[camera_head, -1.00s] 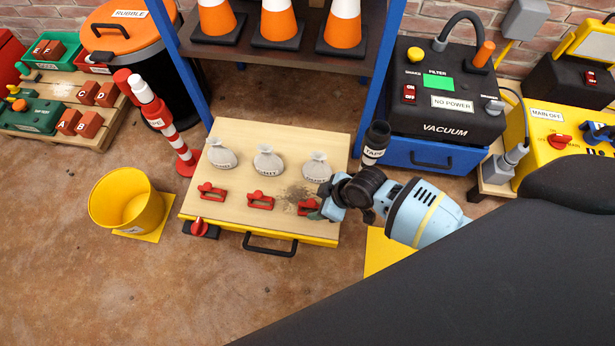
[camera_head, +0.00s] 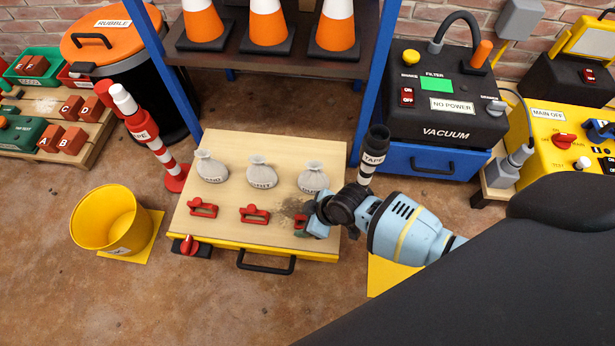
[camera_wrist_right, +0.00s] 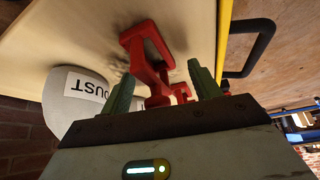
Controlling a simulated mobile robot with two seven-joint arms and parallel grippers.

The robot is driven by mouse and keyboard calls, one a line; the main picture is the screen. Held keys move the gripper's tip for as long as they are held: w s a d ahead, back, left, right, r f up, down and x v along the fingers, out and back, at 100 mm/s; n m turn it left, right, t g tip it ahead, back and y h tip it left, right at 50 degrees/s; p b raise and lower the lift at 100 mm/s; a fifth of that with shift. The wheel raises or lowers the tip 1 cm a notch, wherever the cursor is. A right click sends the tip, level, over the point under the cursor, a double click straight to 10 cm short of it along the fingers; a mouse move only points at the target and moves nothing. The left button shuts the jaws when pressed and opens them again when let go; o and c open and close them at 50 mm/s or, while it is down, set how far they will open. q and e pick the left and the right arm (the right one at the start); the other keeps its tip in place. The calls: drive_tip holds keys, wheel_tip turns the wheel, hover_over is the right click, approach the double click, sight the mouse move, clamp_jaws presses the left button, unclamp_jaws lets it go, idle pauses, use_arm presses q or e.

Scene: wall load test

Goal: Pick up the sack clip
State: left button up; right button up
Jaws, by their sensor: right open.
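Three red clips lie in a row on the light wooden board. The rightmost red clip (camera_head: 300,222) is partly covered by my right gripper (camera_head: 311,225) in the head view. In the right wrist view this red clip (camera_wrist_right: 148,55) stands between the two green fingertips (camera_wrist_right: 163,90), which are apart. A grey sack marked DUST (camera_wrist_right: 72,98) sits beside it. In the head view the three sacks are SAND (camera_head: 211,167), GRIT (camera_head: 261,173) and DUST (camera_head: 312,178), behind the clips. The left (camera_head: 203,208) and middle (camera_head: 254,215) clips are untouched. My left gripper is out of view.
A black TAPE tube (camera_head: 374,150) stands close behind my right wrist. A black drawer handle (camera_head: 265,262) and red knob (camera_head: 189,245) are at the board's front. A yellow bucket (camera_head: 108,222) stands left. Open floor lies in front.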

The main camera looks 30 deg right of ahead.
drive_tip(key=shift+w+a+f, duration=0.15)
drive_tip(key=shift+w+f, duration=0.05)
drive_tip(key=shift+f, duration=0.1)
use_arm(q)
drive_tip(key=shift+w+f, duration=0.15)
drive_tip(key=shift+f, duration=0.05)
use_arm(e)
drive_tip(key=shift+c, duration=0.4)
drive_tip(key=c, duration=0.5)
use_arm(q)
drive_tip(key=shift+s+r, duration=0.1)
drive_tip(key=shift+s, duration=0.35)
use_arm(e)
drive_tip(key=c, duration=0.5)
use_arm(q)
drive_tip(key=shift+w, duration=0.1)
use_arm(e)
drive_tip(key=shift+r, duration=0.2)
